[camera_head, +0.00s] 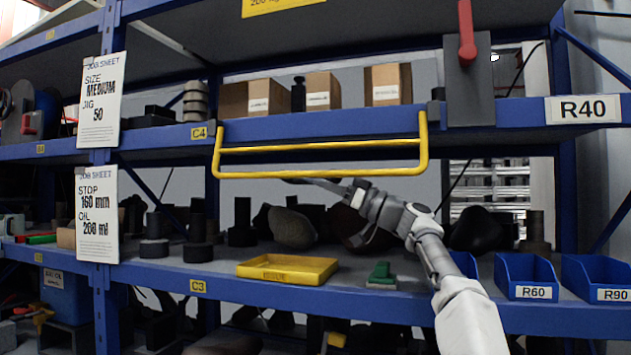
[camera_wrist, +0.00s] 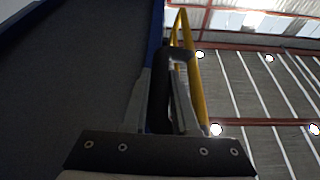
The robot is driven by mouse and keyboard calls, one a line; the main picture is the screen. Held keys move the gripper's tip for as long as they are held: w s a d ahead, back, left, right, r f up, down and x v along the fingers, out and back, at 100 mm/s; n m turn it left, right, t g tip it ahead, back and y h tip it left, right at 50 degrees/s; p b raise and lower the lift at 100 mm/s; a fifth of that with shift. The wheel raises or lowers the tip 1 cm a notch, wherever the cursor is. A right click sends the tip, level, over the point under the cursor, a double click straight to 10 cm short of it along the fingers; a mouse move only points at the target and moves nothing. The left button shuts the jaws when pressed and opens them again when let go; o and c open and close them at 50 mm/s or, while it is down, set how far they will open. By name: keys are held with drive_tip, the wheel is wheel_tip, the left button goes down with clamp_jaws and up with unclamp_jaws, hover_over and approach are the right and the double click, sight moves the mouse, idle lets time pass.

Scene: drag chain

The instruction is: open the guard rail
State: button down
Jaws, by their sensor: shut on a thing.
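The guard rail (camera_head: 250,174) is a yellow tube frame with two long bars, across the front of the shelf marked C4. Its posts stand at the left and right, and its lower bar hangs below the shelf edge. My gripper (camera_head: 300,181) reaches in from the lower right, its fingers at the middle of the lower bar. The fingers are shut on the rail, though the contact itself is partly hidden.
Brown boxes (camera_head: 386,84) stand on the shelf behind the rail. A grey plate with a red lever (camera_head: 466,35) is at the right. Below are a yellow tray (camera_head: 287,270), a green block (camera_head: 381,273) and blue bins (camera_head: 526,277). A blue upright (camera_head: 103,200) stands left.

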drive_tip(key=c, duration=0.7)
unclamp_jaws()
drive_tip(key=shift+s+d+f+b, duration=0.1)
drive_tip(key=shift+d+f+b, duration=0.1)
drive_tip(key=shift+b, duration=0.1)
drive_tip(key=b+v, duration=0.7)
drive_tip(key=v, duration=0.9)
drive_tip(key=shift+s+d+f, duration=0.1)
drive_tip(key=shift+s+d, duration=0.05)
drive_tip(key=shift+d, duration=0.25)
